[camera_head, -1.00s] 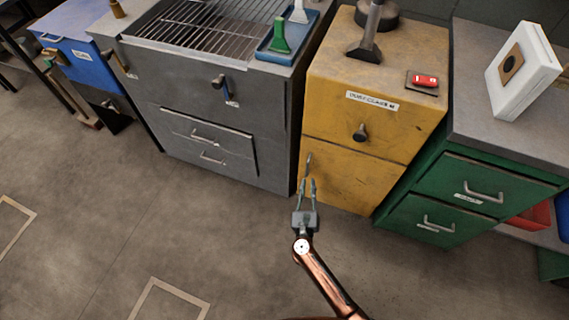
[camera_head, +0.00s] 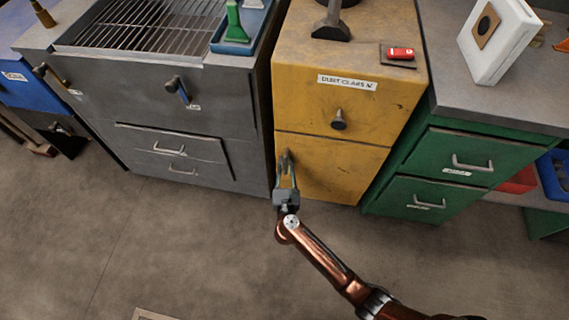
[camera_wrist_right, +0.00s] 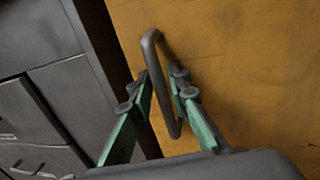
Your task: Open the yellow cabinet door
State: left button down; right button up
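The yellow cabinet (camera_head: 342,80) stands between the grey unit and the green cabinet. Its lower door (camera_head: 330,172) is closed, flush with the front. A grey bar handle (camera_wrist_right: 152,52) is on the door near its left edge and also shows in the head view (camera_head: 287,158). My right gripper (camera_wrist_right: 160,84) is at this handle, with one finger on each side of the bar. The fingers look apart, with a narrow gap seen beside the bar; whether either touches it is hard to tell. My left gripper is out of view.
Above the door is a yellow drawer with a dark round knob (camera_head: 338,120). The grey grill unit (camera_head: 215,100) is close on the left, and the green cabinet (camera_head: 455,152) adjoins on the right.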

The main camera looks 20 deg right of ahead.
jog(key=shift+c, duration=0.5)
grip_shut()
